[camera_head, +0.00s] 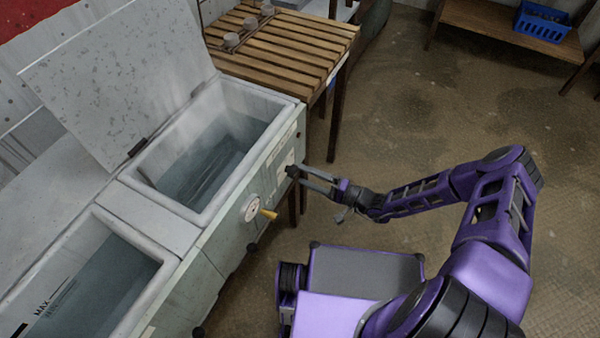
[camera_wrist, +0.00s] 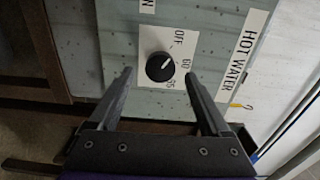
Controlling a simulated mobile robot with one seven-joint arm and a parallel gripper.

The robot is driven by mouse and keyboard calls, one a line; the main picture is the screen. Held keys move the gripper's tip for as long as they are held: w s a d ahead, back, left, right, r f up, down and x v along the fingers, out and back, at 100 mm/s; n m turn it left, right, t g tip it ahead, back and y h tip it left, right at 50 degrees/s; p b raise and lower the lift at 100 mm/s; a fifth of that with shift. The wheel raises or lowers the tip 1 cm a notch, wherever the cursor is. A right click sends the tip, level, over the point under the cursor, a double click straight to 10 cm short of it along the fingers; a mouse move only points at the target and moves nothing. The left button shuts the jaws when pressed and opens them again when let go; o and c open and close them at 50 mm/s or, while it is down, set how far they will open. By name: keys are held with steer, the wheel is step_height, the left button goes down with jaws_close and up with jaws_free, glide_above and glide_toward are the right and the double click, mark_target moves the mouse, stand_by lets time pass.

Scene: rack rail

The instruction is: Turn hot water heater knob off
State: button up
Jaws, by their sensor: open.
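The heater knob (camera_wrist: 160,66) is round and black, on a white plate marked OFF and 60, with a third mark partly readable. Its white pointer line slants up and right, between OFF and 60 as far as I can tell. A HOT WATER label (camera_wrist: 243,48) is beside it. My gripper (camera_wrist: 159,76) is open and empty, its two fingers on either side of the knob in the wrist view; I cannot tell whether they touch it. In the head view my gripper (camera_head: 303,174) is at the front of the water bath (camera_head: 262,165), where the knob is hard to make out.
The bath's lid (camera_head: 125,75) stands open over a water basin. A gauge (camera_head: 251,208) and a yellow-handled valve (camera_head: 269,214) are on the front, nearer me. A slatted wooden table (camera_head: 285,45) adjoins the bath. Floor to the right is mostly clear.

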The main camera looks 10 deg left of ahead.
steer(key=v, duration=1.4)
steer(key=shift+s+d, duration=0.2)
steer(key=shift+d, duration=0.1)
